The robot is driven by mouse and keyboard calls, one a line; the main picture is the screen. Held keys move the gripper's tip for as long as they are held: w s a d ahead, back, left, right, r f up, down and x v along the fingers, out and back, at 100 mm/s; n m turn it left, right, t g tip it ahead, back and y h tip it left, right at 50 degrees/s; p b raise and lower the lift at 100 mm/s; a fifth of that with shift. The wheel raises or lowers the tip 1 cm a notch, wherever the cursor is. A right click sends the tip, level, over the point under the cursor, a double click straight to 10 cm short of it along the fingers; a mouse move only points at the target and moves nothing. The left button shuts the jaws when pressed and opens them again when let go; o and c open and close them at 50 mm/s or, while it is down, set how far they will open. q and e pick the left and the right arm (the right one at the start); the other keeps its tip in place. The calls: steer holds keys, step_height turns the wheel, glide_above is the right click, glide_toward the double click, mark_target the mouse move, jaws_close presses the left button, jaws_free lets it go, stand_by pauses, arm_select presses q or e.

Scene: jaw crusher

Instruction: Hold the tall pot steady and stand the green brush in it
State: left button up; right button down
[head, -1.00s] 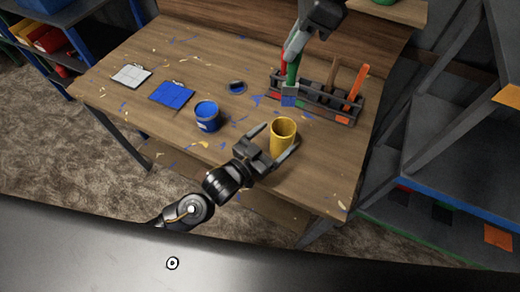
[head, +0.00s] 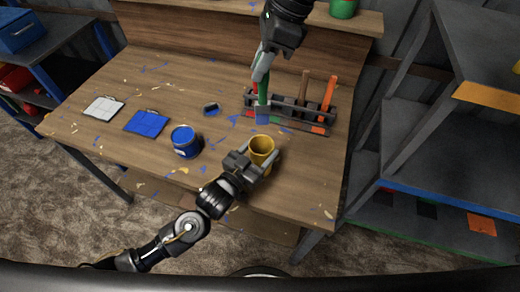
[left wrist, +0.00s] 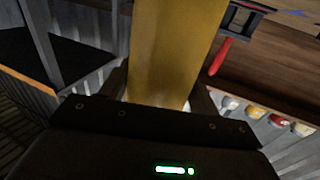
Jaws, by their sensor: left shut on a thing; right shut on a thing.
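The tall yellow pot (head: 262,145) stands upright near the front right of the workbench. My left gripper (head: 259,163) is shut on it, a finger on either side. The pot's yellow wall (left wrist: 168,50) fills the middle of the left wrist view. The green brush (head: 263,92) hangs roughly upright from my right gripper (head: 264,68), its blue-tipped head down. My right gripper is shut on its handle, above and behind the pot in the head view. The brush head overlaps the rack in the picture; its height above the bench is unclear.
A dark rack (head: 305,117) with an orange-handled tool (head: 328,95) and a brown-handled one stands behind the pot. A blue can (head: 185,141) stands left of it. Blue (head: 147,122) and white (head: 104,109) flat pieces lie further left. Shelving stands at right.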

mark_target(262, 120)
arm_select(q)
steer(key=shift+c, duration=0.6)
arm_select(e)
steer(key=shift+s+f, duration=0.1)
steer(key=shift+f, duration=0.25)
steer(key=x, duration=0.3)
steer(key=shift+d+f, duration=0.15)
steer(key=shift+d, duration=0.05)
steer(key=shift+w+d+f+g+y, duration=0.15)
steer(key=shift+w+d+f+g, duration=0.15)
steer(key=shift+w, duration=0.2)
steer(key=shift+w+d+f+g+y, duration=0.15)
steer(key=shift+w+d+f+g, duration=0.15)
steer(key=shift+w, duration=0.2)
steer(key=shift+f, duration=6.2)
